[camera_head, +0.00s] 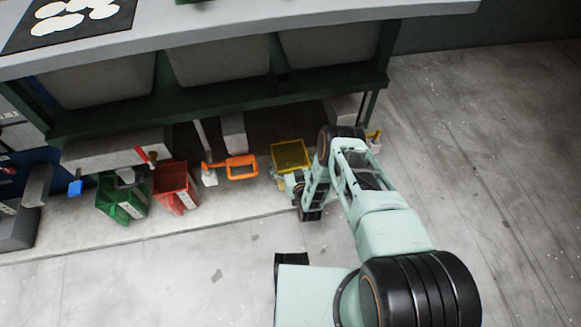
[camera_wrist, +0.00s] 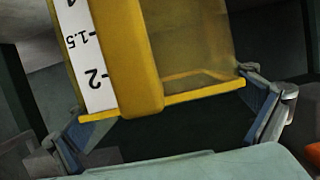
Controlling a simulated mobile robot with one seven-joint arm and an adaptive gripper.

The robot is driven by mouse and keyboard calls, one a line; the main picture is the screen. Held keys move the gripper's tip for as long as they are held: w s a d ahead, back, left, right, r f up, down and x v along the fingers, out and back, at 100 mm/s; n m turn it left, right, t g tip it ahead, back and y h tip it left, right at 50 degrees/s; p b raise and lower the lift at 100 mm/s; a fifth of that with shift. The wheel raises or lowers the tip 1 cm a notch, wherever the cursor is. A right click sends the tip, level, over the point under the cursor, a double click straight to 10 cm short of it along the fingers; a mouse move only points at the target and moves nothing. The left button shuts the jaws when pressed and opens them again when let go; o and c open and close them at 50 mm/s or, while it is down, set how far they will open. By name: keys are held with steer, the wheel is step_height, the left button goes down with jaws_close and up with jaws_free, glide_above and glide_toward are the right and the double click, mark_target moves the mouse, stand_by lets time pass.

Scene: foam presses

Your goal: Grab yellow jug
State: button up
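The yellow jug (camera_head: 290,155) is on the floor just under the front of the workbench. In the wrist view the yellow jug (camera_wrist: 145,60) fills the upper middle, with a white scale strip marked 1.5 and 2. My gripper (camera_head: 283,184) is low, right beside the jug's near side. In the wrist view my gripper (camera_wrist: 161,94) has its fingers spread wide, one at each end of the jug's near edge. The right fingertip looks very close to the jug's corner; I cannot tell whether either finger touches it. The jug's far side is hidden.
A small yellow-topped item (camera_head: 374,140) is right of my arm. The workbench (camera_head: 240,37) overhangs them. The floor (camera_head: 480,170) at right is clear.

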steer(key=c, duration=1.2)
